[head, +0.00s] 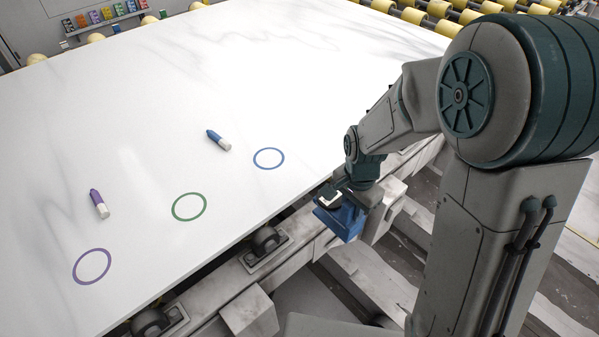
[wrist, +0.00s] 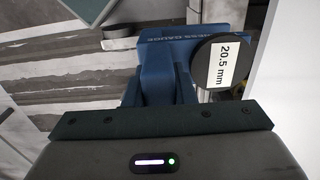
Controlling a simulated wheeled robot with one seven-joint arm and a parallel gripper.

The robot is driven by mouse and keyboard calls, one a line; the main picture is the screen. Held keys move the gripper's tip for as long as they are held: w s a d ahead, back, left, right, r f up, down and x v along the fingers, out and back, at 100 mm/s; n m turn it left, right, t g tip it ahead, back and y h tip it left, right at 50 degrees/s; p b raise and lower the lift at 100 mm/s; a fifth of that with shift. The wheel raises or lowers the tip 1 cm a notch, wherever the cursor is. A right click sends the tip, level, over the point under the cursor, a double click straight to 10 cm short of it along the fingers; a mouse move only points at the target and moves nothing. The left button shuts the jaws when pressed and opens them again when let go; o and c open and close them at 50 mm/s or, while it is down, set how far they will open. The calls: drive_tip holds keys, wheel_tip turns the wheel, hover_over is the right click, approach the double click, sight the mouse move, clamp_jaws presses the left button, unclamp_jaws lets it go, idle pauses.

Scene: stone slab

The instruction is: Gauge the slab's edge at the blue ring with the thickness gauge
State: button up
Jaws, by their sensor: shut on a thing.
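The thickness gauge (head: 340,218) is blue, and my gripper (head: 360,192) is shut on it. It hangs just outside the near edge of the white slab (head: 230,80), right of and nearer than the blue ring (head: 269,169). The ring is drawn on the slab's top close to that edge. In the wrist view the gauge (wrist: 165,58) lies beyond my gripper (wrist: 160,98), and its round dial (wrist: 224,66) reads 20.5 mm. The slab (wrist: 291,90) is at the right there. I cannot tell whether the gauge touches the slab.
A green ring (head: 174,208) and a purple ring (head: 75,270) are also on the slab. A blue marker (head: 214,137) and a purple marker (head: 96,198) lie there. Rollers and a frame (head: 255,285) run below the near edge.

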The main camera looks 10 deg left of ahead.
drive_tip(key=shift+r+p, duration=2.35)
drive_tip(key=shift+r, duration=1.25)
drive_tip(key=shift+w+f, duration=0.1)
drive_tip(key=shift+f, duration=0.05)
